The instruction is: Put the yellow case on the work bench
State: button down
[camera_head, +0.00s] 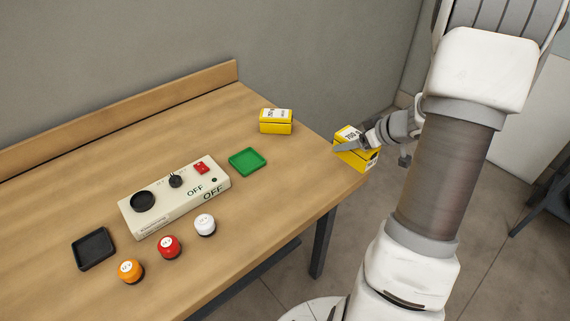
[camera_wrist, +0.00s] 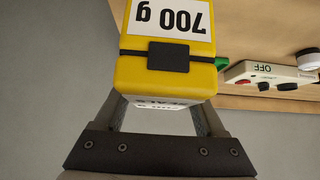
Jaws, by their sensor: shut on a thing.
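A yellow case (camera_head: 357,157) with a white label and black band is held at the right end of the work bench (camera_head: 300,185). In the wrist view the yellow case (camera_wrist: 166,72) reads "700 g" and fills the upper middle. My gripper (camera_head: 352,147) is shut on this case, one finger on each side; it also shows in the wrist view (camera_wrist: 165,118). The case appears at or just past the bench's right edge; I cannot tell whether it touches the top. A second yellow case (camera_head: 276,121) stands on the bench near the back right.
A beige control box (camera_head: 175,198) marked OFF stands mid-bench. A green tray (camera_head: 247,162) and a black tray (camera_head: 93,249) flank it. Orange (camera_head: 131,271), red (camera_head: 169,247) and white (camera_head: 205,225) knobs stand in front.

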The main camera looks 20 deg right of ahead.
jog(key=w+a+f+b, duration=0.1)
jog(key=a+f, duration=0.1)
jog(key=a, duration=0.1)
jog(key=w+a+f+b, duration=0.1)
jog(key=w+a+f, duration=0.1)
jog(key=a, duration=0.1)
jog(key=w+a+f+b, duration=0.1)
jog(key=a+f+b, duration=0.1)
jog(key=shift+w+a, duration=0.25)
jog(key=shift+a, duration=0.15)
jog(key=shift+w+a+f, duration=0.25)
jog(key=shift+a, duration=0.2)
notch_tip(320, 180, down, 4)
jog(key=b, duration=0.2)
jog(key=shift+b, duration=0.35)
grip_release()
jog(key=shift+f, duration=0.15)
jog(key=p+v, duration=0.4)
jog(key=v, duration=0.8)
jog(key=shift+p, duration=0.4)
